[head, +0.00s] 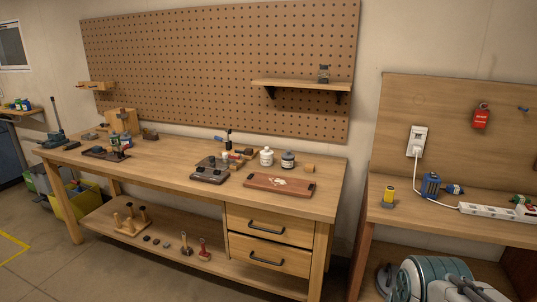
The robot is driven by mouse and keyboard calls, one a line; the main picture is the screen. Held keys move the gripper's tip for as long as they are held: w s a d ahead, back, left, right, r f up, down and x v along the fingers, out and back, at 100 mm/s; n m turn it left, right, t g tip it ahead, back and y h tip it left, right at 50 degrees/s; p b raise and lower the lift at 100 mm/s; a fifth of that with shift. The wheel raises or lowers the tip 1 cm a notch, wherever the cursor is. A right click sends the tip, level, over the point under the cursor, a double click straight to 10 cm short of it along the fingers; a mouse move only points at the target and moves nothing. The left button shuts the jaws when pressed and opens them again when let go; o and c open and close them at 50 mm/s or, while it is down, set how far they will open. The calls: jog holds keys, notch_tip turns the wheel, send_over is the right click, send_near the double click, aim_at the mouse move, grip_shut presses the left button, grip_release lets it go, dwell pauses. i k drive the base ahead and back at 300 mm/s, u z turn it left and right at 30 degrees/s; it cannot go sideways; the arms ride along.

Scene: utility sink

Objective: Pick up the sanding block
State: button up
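The wooden workbench (220,200) stands against the wall in the head view. A small tan block (309,168) lies near the right end of its top, beside a dark jar. A darker block (150,134) lies toward the left, near a wooden stand. Both are too small to tell which, if either, is the sanding block. My gripper is not in view.
A brown tray (257,184), a white bottle (266,156), a dark jar (288,159) and a dark vise-like tool (210,173) share the benchtop. A shelf (300,84) hangs above. A teal-and-white machine (430,280) stands at lower right. Floor at front left is open.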

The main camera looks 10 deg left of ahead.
aim_at(98, 150)
jog(key=i, duration=0.4)
jog(key=u, duration=2.75)
jog(key=i, duration=2.45)
jog(key=z, duration=1.65)
